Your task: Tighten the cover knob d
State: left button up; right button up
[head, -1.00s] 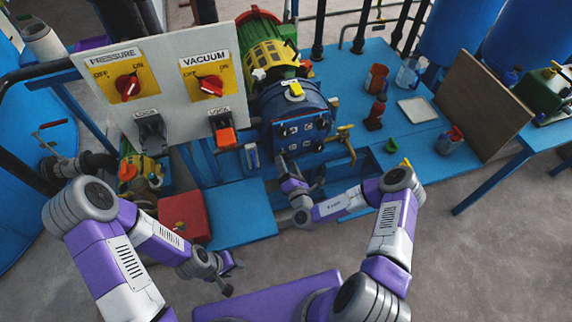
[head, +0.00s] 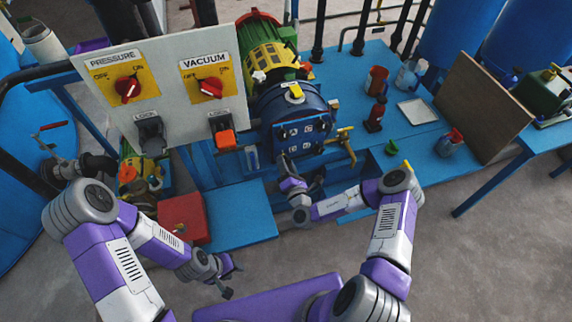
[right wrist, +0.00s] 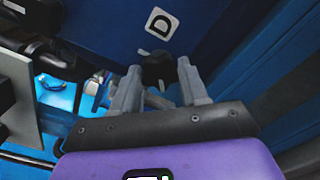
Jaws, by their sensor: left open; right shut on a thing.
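The blue autoclave cover (head: 302,134) faces me at the middle of the head view, with several small dark knobs and white letter labels. In the right wrist view a white D label (right wrist: 160,22) sits on the blue cover, just above a black cover knob d (right wrist: 154,66). My right gripper (right wrist: 159,74) has its two grey fingers on either side of this knob and is shut on it; the fingers hide part of it. In the head view my right gripper (head: 283,166) is at the cover's lower edge. My left gripper (head: 231,279) is open and empty, low and well away from the cover.
A panel (head: 165,85) with pressure and vacuum switches stands left of the cover. A yellow handle (head: 345,140) is right of the cover. A red box (head: 183,217) sits below the panel.

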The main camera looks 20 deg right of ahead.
jog(key=shift+r+m+p, duration=0.1)
jog(key=shift+m+p, duration=2.75)
jog(key=shift+m, duration=10.05)
jog(key=o, duration=1.1)
jog(key=shift+c, duration=0.2)
jog(key=shift+s, duration=0.1)
